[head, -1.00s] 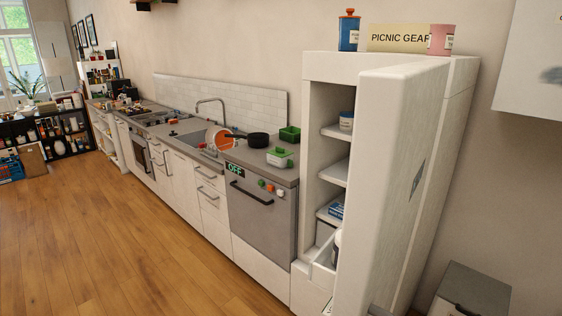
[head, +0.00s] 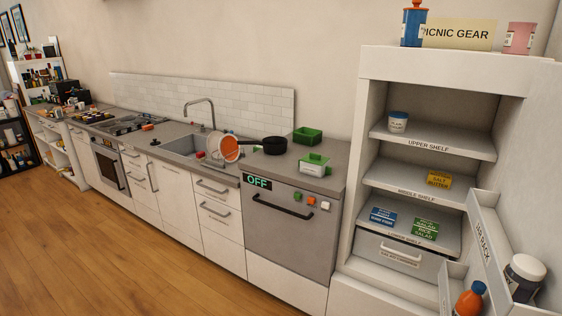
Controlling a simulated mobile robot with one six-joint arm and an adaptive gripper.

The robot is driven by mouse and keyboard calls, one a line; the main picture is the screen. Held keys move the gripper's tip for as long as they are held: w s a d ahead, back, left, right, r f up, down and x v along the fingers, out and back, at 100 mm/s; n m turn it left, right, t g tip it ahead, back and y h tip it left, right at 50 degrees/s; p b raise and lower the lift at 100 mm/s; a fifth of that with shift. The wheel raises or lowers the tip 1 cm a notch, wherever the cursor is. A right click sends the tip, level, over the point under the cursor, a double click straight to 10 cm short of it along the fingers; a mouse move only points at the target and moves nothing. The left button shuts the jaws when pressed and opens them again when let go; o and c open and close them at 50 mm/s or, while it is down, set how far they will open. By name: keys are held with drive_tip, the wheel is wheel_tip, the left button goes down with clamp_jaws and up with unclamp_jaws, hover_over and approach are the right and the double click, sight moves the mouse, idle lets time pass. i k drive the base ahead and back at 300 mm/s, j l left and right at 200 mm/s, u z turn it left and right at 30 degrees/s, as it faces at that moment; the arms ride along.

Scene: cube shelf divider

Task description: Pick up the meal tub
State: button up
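A white tub with a green lid and a handle-like top (head: 314,165) stands on the grey counter, at its right end above the appliance marked OFF. A smaller white tub with a blue label (head: 398,122) stands on the upper shelf of the white cabinet. No readable label says which one is the meal tub. Both stand upright with nothing touching them from above. My gripper is not in view.
The open white cabinet (head: 373,62) has labelled shelves, a yellow pack (head: 438,180), blue (head: 383,215) and green packs (head: 425,228), and a drawer (head: 390,251). Its door rack (head: 483,240) holds bottles. A green box (head: 307,135) and black pan (head: 274,145) are on the counter. Floor at left is clear.

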sight(314, 170)
drive_tip(key=i+j, duration=0.15)
drive_tip(key=i, duration=0.4)
drive_tip(key=i+j, duration=0.15)
drive_tip(key=i, duration=0.4)
drive_tip(key=i+j, duration=0.2)
drive_tip(key=i, duration=0.35)
drive_tip(key=i+j+u, duration=0.1)
drive_tip(key=i, duration=0.45)
drive_tip(key=i+l, duration=0.1)
drive_tip(key=i, duration=0.25)
drive_tip(key=i+l, duration=0.15)
drive_tip(key=i, duration=0.15)
